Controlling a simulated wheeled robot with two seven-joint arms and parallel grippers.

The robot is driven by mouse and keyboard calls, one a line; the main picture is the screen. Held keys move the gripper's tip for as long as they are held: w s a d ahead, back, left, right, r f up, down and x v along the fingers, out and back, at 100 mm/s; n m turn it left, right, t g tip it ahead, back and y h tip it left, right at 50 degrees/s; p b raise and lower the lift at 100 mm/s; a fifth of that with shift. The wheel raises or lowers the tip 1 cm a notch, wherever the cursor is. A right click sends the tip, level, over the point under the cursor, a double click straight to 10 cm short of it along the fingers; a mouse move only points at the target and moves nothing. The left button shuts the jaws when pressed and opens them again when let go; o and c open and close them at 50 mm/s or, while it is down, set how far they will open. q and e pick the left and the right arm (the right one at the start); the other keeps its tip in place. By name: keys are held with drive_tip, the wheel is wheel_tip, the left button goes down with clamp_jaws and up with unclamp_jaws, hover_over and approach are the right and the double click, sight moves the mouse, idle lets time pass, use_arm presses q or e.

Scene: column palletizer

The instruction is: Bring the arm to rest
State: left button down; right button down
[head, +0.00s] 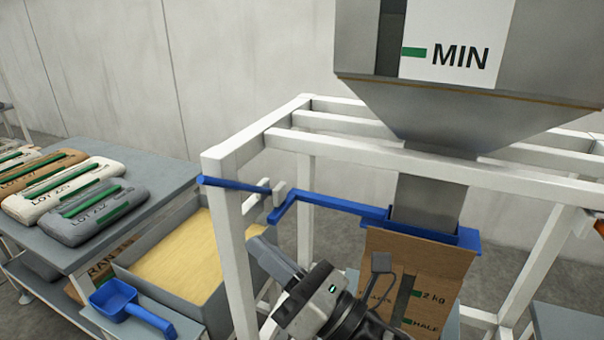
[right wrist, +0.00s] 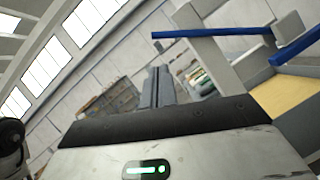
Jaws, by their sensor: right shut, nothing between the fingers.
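My right gripper (head: 262,246) is in the lower middle of the head view, in front of the white frame (head: 228,230). Its fingers are together with nothing between them, and they also show closed in the right wrist view (right wrist: 158,75). It is apart from the blue bar (head: 335,203) below the hopper, which lies above and to the right of the fingertips. My left gripper is not in view.
A grey hopper (head: 470,115) stands over an open brown bag (head: 420,262), partly hidden by my right wrist. At left are a bin of yellow grain (head: 185,262), a blue scoop (head: 118,297) and a table (head: 150,185) with several filled bags.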

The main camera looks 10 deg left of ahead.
drive_tip(key=w+d+f+m+t+h, duration=0.1)
drive_tip(key=d+f+m+t+h, duration=0.2)
drive_tip(key=d+f+m+h, duration=0.7)
drive_tip(key=d+f+m+t+h, duration=0.25)
drive_tip(key=f+m, duration=0.25)
drive_tip(key=m, duration=1)
drive_tip(key=s+d+f+m+g+h, duration=0.2)
drive_tip(key=s+d+f+m+g, duration=0.1)
drive_tip(key=s+d+f+m, duration=0.2)
drive_tip(key=s+d+f+m+g+h, duration=0.2)
drive_tip(key=s+d+f+m, duration=0.3)
drive_tip(key=f+m, duration=0.4)
drive_tip(key=shift+s+f+m+g, duration=0.4)
drive_tip(key=shift+s+m+g, duration=0.1)
drive_tip(key=shift+s+g, duration=0.1)
